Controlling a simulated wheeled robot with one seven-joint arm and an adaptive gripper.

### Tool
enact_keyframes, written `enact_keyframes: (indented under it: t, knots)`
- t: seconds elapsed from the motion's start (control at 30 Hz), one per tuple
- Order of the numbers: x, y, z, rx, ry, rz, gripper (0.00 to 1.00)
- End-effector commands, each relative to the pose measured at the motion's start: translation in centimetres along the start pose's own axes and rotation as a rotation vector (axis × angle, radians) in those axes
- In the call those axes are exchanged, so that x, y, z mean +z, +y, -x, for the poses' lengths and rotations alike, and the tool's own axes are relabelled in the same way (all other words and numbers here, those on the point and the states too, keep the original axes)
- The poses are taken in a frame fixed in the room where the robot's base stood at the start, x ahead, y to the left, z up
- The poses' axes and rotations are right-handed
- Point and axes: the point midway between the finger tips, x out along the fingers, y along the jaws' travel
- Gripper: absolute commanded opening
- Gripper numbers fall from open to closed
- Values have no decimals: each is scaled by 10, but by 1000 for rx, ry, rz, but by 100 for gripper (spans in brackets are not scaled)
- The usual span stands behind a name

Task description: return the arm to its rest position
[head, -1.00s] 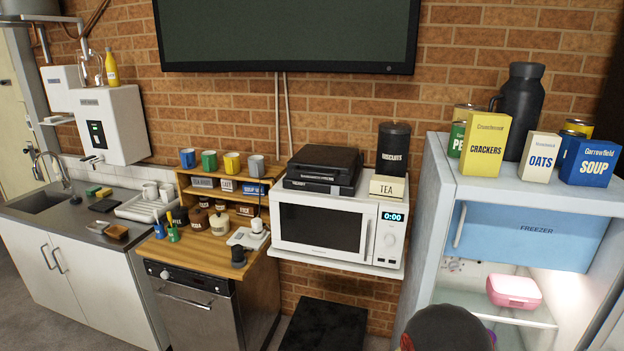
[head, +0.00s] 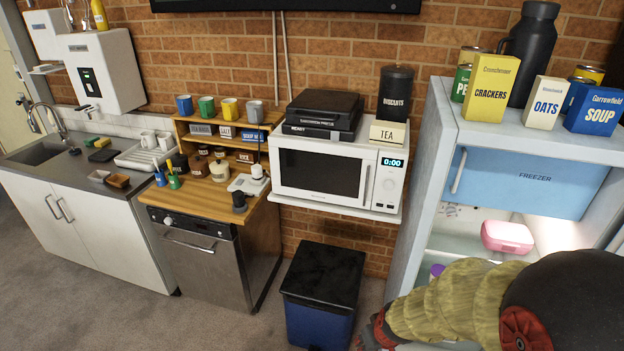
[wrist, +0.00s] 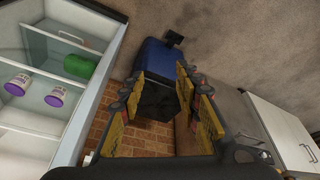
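My arm (head: 455,300) enters the head view at the lower right, in front of the open fridge. Its far end runs off the bottom edge, so the gripper is mostly hidden there. In the wrist view my gripper (wrist: 160,84) has its two yellow-padded fingers spread apart. Nothing is held between them. Beyond the fingers are the blue bin and floor, apart from the gripper.
The fridge (head: 413,200) stands open close by my arm, with a pink box (head: 507,237) inside. A blue bin with a black lid (head: 323,275) stands under the microwave (head: 322,175). A dishwasher (head: 200,262) is left of it. Carpet at the front left is clear.

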Motion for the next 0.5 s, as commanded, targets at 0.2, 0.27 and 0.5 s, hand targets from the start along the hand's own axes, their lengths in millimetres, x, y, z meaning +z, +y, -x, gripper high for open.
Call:
enact_keyframes:
  t: [0.2, 0.27, 0.5]
  knots:
    - [39, -16, 117, -47, -143, -178, 33]
    - [52, -16, 149, -37, -166, -212, 33]
    - [78, -5, 255, 33, -79, -230, 33]
